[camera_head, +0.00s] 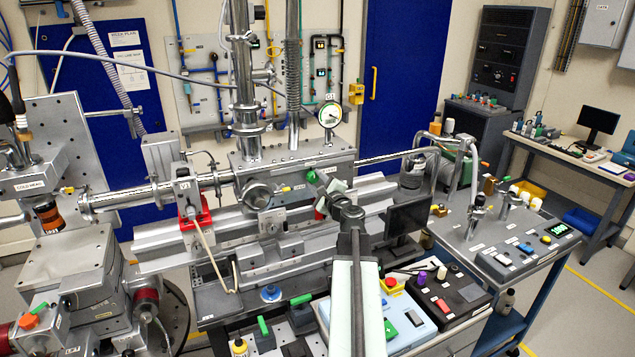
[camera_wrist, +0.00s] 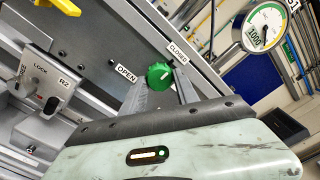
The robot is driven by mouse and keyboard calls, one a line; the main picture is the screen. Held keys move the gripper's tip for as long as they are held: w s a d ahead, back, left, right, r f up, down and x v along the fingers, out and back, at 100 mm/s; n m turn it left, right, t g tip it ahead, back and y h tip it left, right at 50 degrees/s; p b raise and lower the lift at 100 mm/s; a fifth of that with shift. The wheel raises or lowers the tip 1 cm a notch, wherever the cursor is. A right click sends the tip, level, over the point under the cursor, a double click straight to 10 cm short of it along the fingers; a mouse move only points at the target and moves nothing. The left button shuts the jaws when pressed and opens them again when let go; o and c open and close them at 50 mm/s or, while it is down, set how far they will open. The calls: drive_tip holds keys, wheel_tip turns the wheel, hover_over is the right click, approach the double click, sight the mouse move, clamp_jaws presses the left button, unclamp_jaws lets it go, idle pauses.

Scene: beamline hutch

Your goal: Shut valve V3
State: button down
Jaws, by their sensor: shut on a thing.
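A round green valve knob (camera_wrist: 159,74) shows in the wrist view, between an OPEN label (camera_wrist: 126,73) on its left and a CLOSED label (camera_wrist: 178,52) on its upper right. My gripper (camera_wrist: 161,84) has its two grey fingers at the knob's sides and is shut on it. The knob also shows in the head view (camera_head: 312,176), on the front of the grey metal chamber (camera_head: 290,160). No V3 label is readable beside it, and I cannot tell where its pointer stands.
A round dial gauge (camera_wrist: 264,28) is at upper right in the wrist view and above the chamber in the head view (camera_head: 330,114). A block marked R2 (camera_wrist: 45,80) and a yellow handle (camera_wrist: 62,5) are at left. A dark monitor (camera_head: 408,217) stands right of my arm.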

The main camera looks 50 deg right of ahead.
idle(0.3)
drive_tip(key=c, duration=0.9)
unclamp_jaws()
drive_tip(key=shift+c, duration=0.2)
drive_tip(key=shift+a, duration=0.1)
